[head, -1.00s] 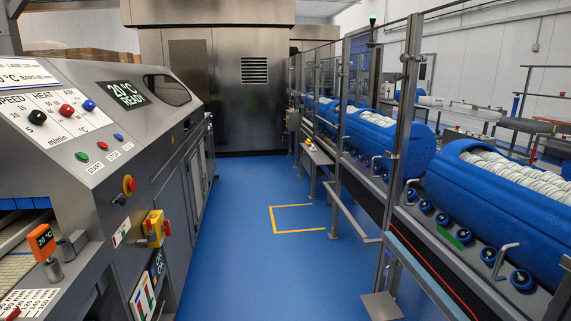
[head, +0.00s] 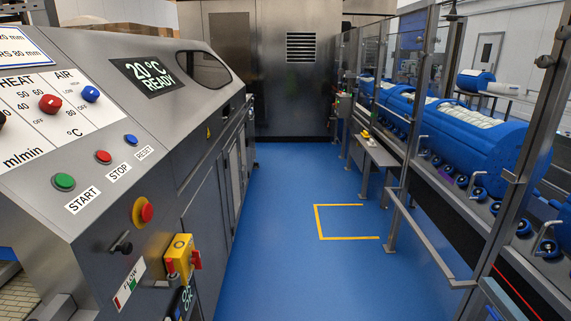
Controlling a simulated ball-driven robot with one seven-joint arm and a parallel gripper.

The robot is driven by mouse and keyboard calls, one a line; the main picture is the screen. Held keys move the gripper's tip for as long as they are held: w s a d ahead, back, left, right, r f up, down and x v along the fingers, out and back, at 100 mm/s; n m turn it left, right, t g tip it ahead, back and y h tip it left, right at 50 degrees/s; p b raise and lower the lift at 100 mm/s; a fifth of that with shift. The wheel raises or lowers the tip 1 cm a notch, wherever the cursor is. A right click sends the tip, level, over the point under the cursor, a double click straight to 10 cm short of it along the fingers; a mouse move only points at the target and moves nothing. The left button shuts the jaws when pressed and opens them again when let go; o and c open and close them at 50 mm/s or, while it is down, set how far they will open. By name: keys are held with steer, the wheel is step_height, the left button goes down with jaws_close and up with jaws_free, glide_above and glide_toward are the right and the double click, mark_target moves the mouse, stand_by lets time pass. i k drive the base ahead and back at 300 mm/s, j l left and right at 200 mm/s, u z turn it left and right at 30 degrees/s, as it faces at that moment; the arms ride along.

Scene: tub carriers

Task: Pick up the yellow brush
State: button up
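I cannot make out a yellow brush for certain. A small yellow item (head: 366,134) lies on a narrow grey bench (head: 378,152) beside the glass guard on the right; it is too small to tell what it is. My gripper is not in view.
A grey machine (head: 150,150) with knobs and buttons fills the left, with a yellow box with red parts (head: 181,257) on its side. Blue tubs (head: 465,135) line the right behind guard posts and a rail (head: 425,238). The blue floor (head: 280,240) between is clear, with a yellow marking (head: 318,222).

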mark_target(365, 134)
steer(key=i, duration=5.65)
steer(key=i+z, duration=0.25)
steer(key=i, duration=0.2)
steer(key=i+j+z, duration=0.2)
steer(key=i, duration=0.25)
steer(key=i+j+z, duration=0.25)
steer(key=i, duration=0.2)
steer(key=i+j+z, duration=0.2)
steer(key=i, duration=0.2)
